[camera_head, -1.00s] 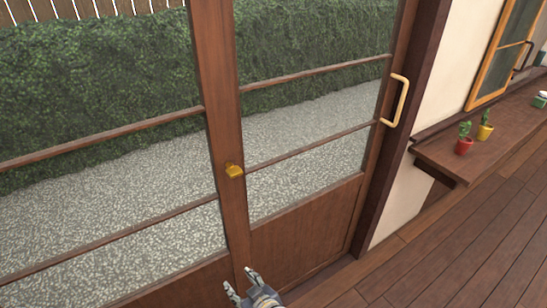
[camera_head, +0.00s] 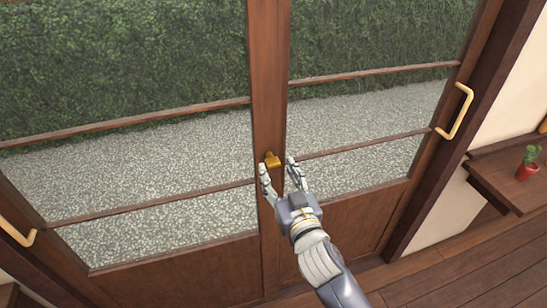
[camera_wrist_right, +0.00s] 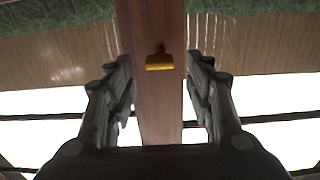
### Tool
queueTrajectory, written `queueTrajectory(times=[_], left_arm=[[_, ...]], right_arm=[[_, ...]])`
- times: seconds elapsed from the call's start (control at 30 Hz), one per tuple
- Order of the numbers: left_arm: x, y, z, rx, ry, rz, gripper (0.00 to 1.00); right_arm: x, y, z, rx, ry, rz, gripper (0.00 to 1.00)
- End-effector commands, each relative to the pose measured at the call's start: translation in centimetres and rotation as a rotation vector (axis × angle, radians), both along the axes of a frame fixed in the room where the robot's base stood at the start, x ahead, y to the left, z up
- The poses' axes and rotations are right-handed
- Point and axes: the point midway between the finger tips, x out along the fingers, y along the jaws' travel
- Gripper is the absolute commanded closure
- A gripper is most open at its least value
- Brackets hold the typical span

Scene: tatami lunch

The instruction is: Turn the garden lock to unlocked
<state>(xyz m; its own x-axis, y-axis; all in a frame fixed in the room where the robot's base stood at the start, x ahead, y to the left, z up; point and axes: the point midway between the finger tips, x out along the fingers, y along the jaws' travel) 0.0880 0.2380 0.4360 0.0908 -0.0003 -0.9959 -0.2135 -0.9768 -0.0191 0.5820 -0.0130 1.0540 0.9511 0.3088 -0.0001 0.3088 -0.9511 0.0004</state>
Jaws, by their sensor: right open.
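The garden lock (camera_head: 272,160) is a small yellow-gold latch on the dark wooden stile (camera_head: 268,110) where the two glazed garden doors meet. My right gripper (camera_head: 277,168) is open, its two fingers pointing at the lock, one to each side of it in the picture. In the right wrist view the lock (camera_wrist_right: 159,60) sits centred ahead between the open fingers (camera_wrist_right: 160,85), with visible gaps on both sides and no contact seen. I cannot tell the exact distance between fingertips and lock. My left gripper is not in view.
A pale handle (camera_head: 457,112) is on the right door and another (camera_head: 17,232) on the left door. A wooden shelf (camera_head: 505,182) with a red-potted plant (camera_head: 527,165) stands at the right. Gravel and a hedge lie beyond the glass.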

Motion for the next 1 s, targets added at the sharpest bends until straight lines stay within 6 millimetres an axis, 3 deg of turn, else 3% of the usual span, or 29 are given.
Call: queueTrajectory(times=[0.3, 0.77, 0.97, 1.0], left_arm=[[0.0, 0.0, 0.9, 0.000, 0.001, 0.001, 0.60], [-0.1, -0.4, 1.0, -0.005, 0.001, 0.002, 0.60], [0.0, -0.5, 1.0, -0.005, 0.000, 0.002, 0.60], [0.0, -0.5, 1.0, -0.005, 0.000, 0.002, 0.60]], right_arm=[[3.9, 1.3, 0.1, 0.000, 0.000, 0.000, 0.52], [4.8, 1.6, -0.1, 0.000, 0.000, 0.001, 0.52], [4.8, 1.6, -0.1, 0.000, 0.001, 0.001, 0.95], [4.8, 1.6, -0.1, 0.000, 0.001, 0.001, 0.96]])
